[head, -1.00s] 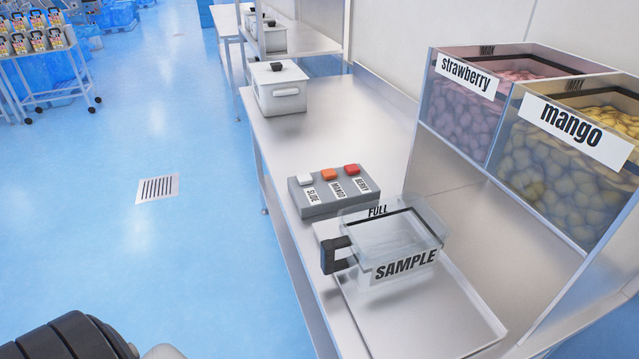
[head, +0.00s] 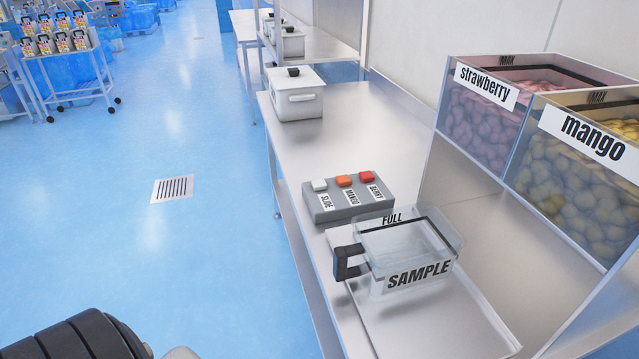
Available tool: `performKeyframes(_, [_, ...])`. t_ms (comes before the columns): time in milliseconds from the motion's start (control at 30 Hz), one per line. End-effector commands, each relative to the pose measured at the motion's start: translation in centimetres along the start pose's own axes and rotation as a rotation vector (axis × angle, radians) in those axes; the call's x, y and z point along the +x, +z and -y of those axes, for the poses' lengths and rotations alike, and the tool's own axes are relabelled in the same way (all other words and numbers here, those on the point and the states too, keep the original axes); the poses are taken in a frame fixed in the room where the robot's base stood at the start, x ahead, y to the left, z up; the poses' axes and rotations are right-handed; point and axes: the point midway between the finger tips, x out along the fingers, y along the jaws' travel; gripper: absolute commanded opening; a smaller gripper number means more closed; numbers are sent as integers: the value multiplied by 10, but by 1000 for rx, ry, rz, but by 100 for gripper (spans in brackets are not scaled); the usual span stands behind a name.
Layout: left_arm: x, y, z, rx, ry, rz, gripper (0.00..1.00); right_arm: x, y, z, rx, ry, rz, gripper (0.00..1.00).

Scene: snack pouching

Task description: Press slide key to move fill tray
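A grey key panel (head: 350,205) sits on the steel bench. It has a white key (head: 319,184) above the label SLIDE, an orange key (head: 344,180) above MANGO and a red key (head: 367,176) above BERRY. Just in front of it, a clear container (head: 408,255) marked SAMPLE and FULL, with a black handle (head: 346,262), stands on a shallow steel tray (head: 440,325). The container looks empty. A black ribbed part of my arm shows at the bottom left. Neither gripper is in view, and nothing touches the keys.
Clear bins of strawberry (head: 474,125) and mango (head: 560,175) stand at the right. A white lidded box (head: 297,100) is farther back on the bench (head: 345,125). A cart (head: 85,80) with pouches is at the far left. The blue floor between is clear.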

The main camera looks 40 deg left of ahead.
Motion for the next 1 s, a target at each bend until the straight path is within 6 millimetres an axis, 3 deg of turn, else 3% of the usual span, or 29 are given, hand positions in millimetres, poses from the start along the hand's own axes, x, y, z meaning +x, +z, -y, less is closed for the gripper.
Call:
performKeyframes(33, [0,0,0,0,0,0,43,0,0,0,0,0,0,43])
performKeyframes(333, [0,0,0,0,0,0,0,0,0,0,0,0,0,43])
performKeyframes(1000, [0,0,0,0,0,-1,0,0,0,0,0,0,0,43])
